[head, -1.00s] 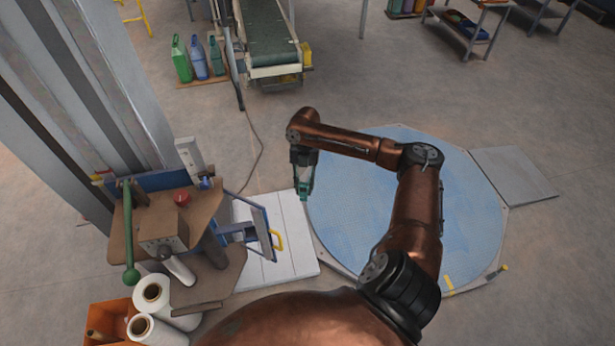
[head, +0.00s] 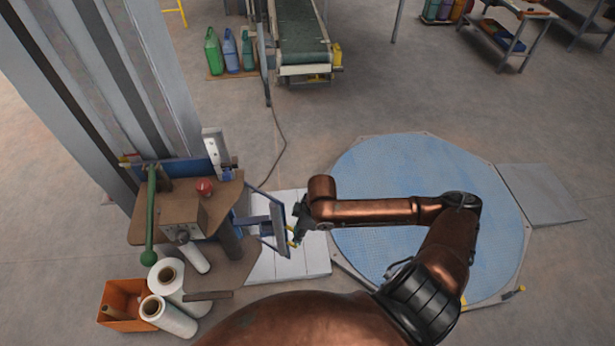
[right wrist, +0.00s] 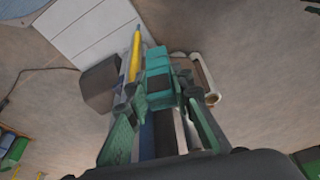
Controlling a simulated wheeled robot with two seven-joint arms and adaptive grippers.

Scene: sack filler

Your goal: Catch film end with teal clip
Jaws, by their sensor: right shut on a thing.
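The teal clip (right wrist: 158,62) is between the fingers of my right gripper (right wrist: 165,100) in the right wrist view, and the gripper is shut on it. Whether clip and frame touch cannot be told. White film rolls (head: 168,316) stand at the lower left. I cannot make out the film end. My left gripper is not in view.
The brown sack filler bench (head: 190,205) has a green lever (head: 151,215) and a red knob (head: 205,188). An orange bin (head: 125,290) stands beside the rolls. A blue round turntable (head: 415,200) lies under my right arm.

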